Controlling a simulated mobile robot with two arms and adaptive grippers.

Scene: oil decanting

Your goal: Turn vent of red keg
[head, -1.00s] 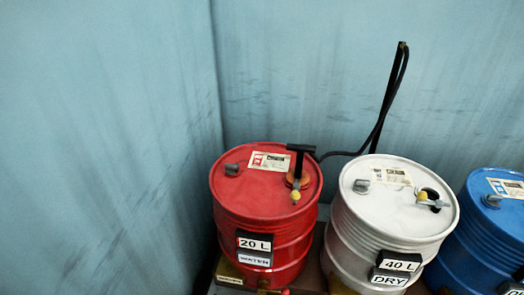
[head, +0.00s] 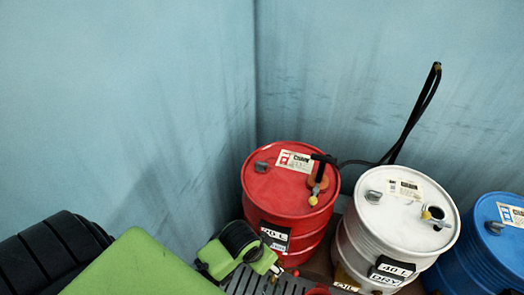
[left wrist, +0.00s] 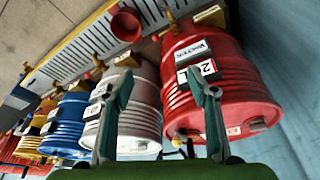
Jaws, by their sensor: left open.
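The red keg (head: 290,205) stands in the corner, left of the white keg. A small grey cap (head: 262,167), which looks like its vent, sits on the left of its lid. A black T-handled pump with a yellow tip (head: 318,180) stands on the lid's right. My left gripper's green and black body (head: 240,250) is in front of the red keg's lower left; its fingers are not clear there. In the left wrist view, my left gripper (left wrist: 158,76) is open and empty, its fingers spread before the white and red kegs. My right gripper is not in view.
The white keg (head: 390,225) is close on the right, with the blue keg (head: 490,245) beyond. A black hose (head: 415,110) rises behind them. A slotted grey tray (head: 250,284) lies in front. Walls close off the back and left.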

